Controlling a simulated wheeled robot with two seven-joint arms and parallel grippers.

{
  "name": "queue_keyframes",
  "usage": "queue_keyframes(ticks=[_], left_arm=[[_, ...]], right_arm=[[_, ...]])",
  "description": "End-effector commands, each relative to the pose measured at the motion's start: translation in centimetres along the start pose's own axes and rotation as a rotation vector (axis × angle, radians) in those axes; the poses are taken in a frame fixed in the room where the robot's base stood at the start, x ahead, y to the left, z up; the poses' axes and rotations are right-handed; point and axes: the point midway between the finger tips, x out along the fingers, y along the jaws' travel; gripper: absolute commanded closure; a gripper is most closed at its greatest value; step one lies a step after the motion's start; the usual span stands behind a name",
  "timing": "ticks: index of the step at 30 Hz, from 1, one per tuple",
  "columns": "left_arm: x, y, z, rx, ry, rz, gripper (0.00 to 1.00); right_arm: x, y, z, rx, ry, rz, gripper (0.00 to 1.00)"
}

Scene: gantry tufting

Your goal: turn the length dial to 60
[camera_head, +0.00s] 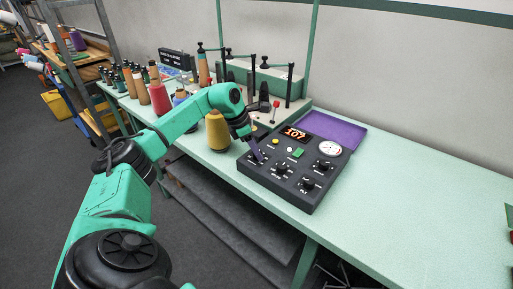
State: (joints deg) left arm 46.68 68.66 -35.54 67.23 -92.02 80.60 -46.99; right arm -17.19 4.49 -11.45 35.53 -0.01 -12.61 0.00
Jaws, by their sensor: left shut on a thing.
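The dark control panel (268,177) lies on the pale green table. Its small display (295,133) shows orange digits that look like 107. Several black dials show on it, among them a middle one (281,169), a front one (308,184) and a right one (323,165). Their labels are too small to read. My right gripper is not in view.
A round white gauge (330,148), a green button (298,153) and a purple sheet (334,130) are at the panel's right and back. A yellow cone (217,131) stands left of my gripper, with more spools behind. The table (420,215) is clear to the right.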

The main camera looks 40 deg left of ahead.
Motion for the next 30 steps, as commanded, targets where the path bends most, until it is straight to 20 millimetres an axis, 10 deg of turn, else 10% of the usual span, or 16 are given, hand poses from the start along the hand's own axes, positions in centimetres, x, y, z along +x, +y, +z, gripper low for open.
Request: queue_keyframes(ticks=[29, 30], left_arm=[[0.01, 0.21, -0.07, 0.231, 0.004, -0.094, 1.00], [0.01, 0.21, -0.07, 0.231, 0.004, -0.094, 0.47]], right_arm=[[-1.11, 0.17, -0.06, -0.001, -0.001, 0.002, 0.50], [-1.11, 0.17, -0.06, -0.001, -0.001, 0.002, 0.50]])
